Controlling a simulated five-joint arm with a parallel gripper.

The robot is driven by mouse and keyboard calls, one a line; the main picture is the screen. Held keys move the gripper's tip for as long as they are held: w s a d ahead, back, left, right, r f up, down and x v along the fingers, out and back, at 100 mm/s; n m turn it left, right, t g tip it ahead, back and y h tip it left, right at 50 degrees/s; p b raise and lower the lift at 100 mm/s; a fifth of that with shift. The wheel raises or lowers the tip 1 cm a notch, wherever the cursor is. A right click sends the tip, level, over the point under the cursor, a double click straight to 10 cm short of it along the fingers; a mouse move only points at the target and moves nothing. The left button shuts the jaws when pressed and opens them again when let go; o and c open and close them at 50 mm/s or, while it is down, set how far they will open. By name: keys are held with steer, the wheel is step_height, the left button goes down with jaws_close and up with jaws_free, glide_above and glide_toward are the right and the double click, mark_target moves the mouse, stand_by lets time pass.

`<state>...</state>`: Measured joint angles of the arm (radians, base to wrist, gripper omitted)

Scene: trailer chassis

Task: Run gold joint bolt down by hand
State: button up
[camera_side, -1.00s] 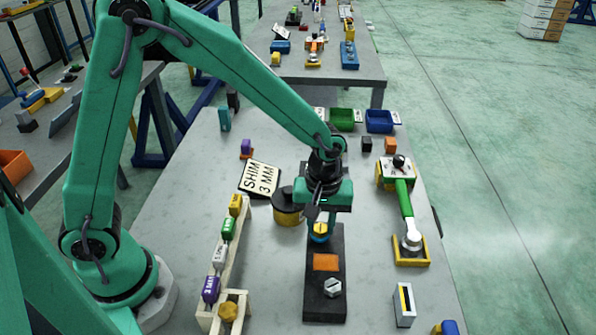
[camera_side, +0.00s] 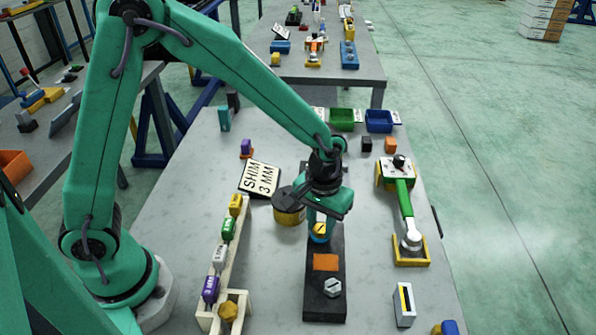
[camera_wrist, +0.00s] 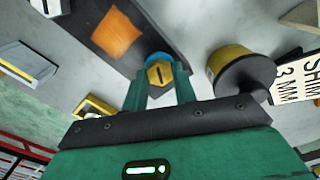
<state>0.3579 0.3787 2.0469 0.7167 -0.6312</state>
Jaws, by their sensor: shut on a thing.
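The gold joint bolt (camera_side: 319,229) stands at the far end of the black chassis bar (camera_side: 323,245), with a blue ring around its base. In the wrist view the gold bolt head (camera_wrist: 160,73) has a dark slot line and sits between my two finger tips. My gripper (camera_side: 320,217) points down over it and is shut on the bolt head; it also shows in the wrist view (camera_wrist: 160,82). The bolt's threads are hidden.
A yellow and black round tin (camera_side: 289,209) stands close left of my gripper, beside the SHIM 3 MM card (camera_side: 260,179). A wooden rack (camera_side: 229,262) with coloured pieces is at the left. A green-handled wrench (camera_side: 404,200) lies at the right.

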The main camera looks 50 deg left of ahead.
steer(key=shift+o, duration=0.2)
steer(key=m, duration=0.4)
steer(key=shift+r+m, duration=0.1)
steer(key=shift+m, duration=0.2)
steer(key=m, duration=0.5)
steer(key=shift+m, duration=0.3)
steer(key=shift+c, duration=0.2)
steer(key=m, duration=0.5)
steer(key=shift+o, duration=0.2)
steer(key=m, duration=0.5)
steer(key=shift+d, duration=0.1)
steer(key=m, duration=0.4)
steer(key=shift+m, duration=0.3)
steer(key=shift+c, duration=0.2)
steer(key=m, duration=1)
steer(key=shift+m, duration=0.4)
steer(key=m, duration=0.4)
steer(key=shift+w+m, duration=0.1)
steer(key=shift+m, duration=0.3)
